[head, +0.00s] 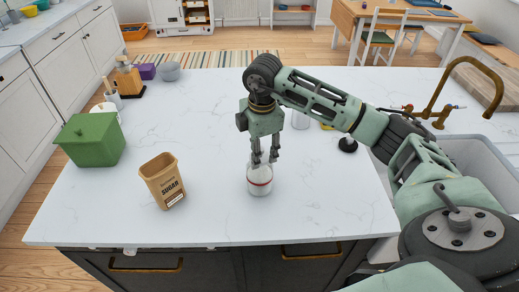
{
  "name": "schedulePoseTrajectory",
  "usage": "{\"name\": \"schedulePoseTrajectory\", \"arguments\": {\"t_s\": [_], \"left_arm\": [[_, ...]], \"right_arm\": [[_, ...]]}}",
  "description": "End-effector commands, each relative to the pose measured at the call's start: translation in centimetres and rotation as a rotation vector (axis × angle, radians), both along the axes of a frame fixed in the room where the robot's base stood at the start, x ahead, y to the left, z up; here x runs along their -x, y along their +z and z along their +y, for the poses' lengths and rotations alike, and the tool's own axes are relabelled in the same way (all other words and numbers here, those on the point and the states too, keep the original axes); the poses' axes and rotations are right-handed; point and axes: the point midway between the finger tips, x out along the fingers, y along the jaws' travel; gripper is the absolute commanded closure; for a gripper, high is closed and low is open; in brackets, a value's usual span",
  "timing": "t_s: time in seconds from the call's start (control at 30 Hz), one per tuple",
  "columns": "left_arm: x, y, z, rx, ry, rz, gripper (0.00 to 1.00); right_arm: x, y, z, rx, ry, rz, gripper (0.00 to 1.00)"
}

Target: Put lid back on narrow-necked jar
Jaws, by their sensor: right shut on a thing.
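A small whitish jar (260,190) with a thin red band stands upright on the white countertop, near the front middle. Its pale top appears to be a lid (259,173), lying above the red band; I cannot tell whether it is seated or held just above the jar. My right gripper (265,160) points straight down at this top, its fingers shut on it. The fingers hide part of the lid. My left gripper is not in view.
A brown sugar canister (163,181) and a green lidded box (92,139) stand to the left. Behind my right arm are a pale container (300,119) and a small black item (347,145). A sink (470,160) with a brass tap (455,95) lies right. The middle-left counter is clear.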

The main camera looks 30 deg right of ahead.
Motion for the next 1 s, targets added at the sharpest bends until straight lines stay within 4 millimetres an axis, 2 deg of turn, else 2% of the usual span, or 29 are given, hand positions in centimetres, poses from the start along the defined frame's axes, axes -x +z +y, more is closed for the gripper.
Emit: {"name": "schedulePoseTrajectory", "arguments": {"t_s": [0.13, 0.17, 0.37, 0.6, 0.83, 1.0], "left_arm": [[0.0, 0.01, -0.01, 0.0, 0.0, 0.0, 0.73], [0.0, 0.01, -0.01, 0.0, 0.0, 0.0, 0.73], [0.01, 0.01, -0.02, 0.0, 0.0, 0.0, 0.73], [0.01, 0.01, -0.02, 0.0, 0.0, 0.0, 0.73], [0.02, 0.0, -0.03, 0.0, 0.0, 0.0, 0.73], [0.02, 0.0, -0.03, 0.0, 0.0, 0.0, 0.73]], "right_arm": [[-0.01, 0.02, 0.01, 0.0, 0.0, 0.0, 0.78], [-0.01, 0.02, 0.01, 0.0, 0.0, 0.0, 0.57], [-0.01, 0.02, 0.0, 0.0, 0.0, 0.0, 0.4], [-0.01, 0.01, 0.0, 0.0, 0.0, 0.0, 0.38], [0.0, 0.01, 0.0, 0.0, 0.0, 0.0, 0.19], [0.0, 0.01, 0.0, 0.0, 0.0, 0.0, 0.19]]}}
